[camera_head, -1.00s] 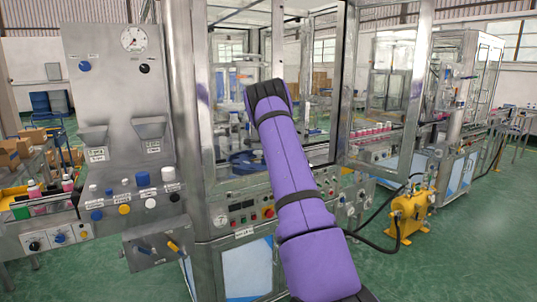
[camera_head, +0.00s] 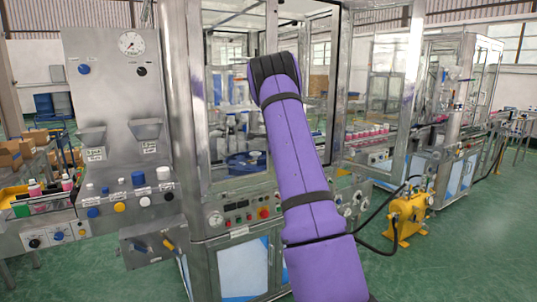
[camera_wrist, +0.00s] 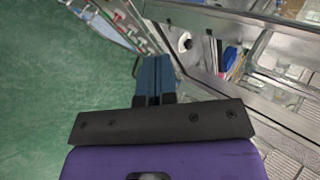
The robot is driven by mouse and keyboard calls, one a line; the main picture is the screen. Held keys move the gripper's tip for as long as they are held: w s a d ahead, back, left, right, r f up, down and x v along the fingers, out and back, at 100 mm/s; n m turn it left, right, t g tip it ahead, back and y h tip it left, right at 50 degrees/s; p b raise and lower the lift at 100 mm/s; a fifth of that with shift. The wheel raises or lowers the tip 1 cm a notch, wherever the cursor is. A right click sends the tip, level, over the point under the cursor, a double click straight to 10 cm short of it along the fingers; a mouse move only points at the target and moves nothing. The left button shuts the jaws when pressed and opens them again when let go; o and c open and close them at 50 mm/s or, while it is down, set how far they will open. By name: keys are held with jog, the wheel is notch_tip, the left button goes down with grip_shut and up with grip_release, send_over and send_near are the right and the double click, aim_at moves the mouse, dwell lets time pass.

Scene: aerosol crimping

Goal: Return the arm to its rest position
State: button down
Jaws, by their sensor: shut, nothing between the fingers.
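My arm (camera_head: 296,150) is purple with black bands and rises in front of the crimping machine in the head view. My gripper does not show in the head view. In the wrist view my gripper (camera_wrist: 153,60) has blue fingers that lie together beyond a dark bracket. It is shut and holds nothing. Its tips are over green floor beside a metal machine edge, apart from it as far as I can tell.
The glass-walled machine (camera_head: 196,100) stands close behind my arm. A control panel with coloured buttons (camera_head: 237,215) is below it. A grey gauge cabinet (camera_head: 112,85) is at left. A yellow pump (camera_head: 408,215) with a black hose stands at right. Green floor (camera_head: 470,240) is clear there.

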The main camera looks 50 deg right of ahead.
jog(key=shift+s+a+r, duration=0.3)
jog(key=shift+s+r, duration=0.45)
jog(key=shift+s, duration=0.1)
jog(key=s+a+r+m+t+h, duration=0.2)
jog(key=a+r+m+t, duration=0.1)
jog(key=a+r+m, duration=1.4)
jog(key=s+a+r+m+g, duration=0.1)
jog(key=s+a+r+m, duration=0.1)
jog(key=s+a+m, duration=0.4)
jog(key=s+a+r+m+g, duration=0.1)
jog(key=s+a+r+m, duration=0.25)
jog(key=a+m, duration=0.35)
jog(key=s+a+f+m+g+y, duration=0.1)
jog(key=s+a+f+m+y, duration=0.3)
jog(key=s+a+m, duration=0.4)
jog(key=s+a+f+m+g+y, duration=0.1)
jog(key=s+a+f+m+y, duration=0.3)
jog(key=s+a, duration=1.4)
notch_tip(320, 180, down, 3)
jog(key=m, duration=0.3)
jog(key=shift+s+a+r+m+g, duration=0.15)
jog(key=shift+a+r+m+g, duration=0.05)
jog(key=shift+m+g, duration=0.2)
jog(key=shift+d, duration=0.1)
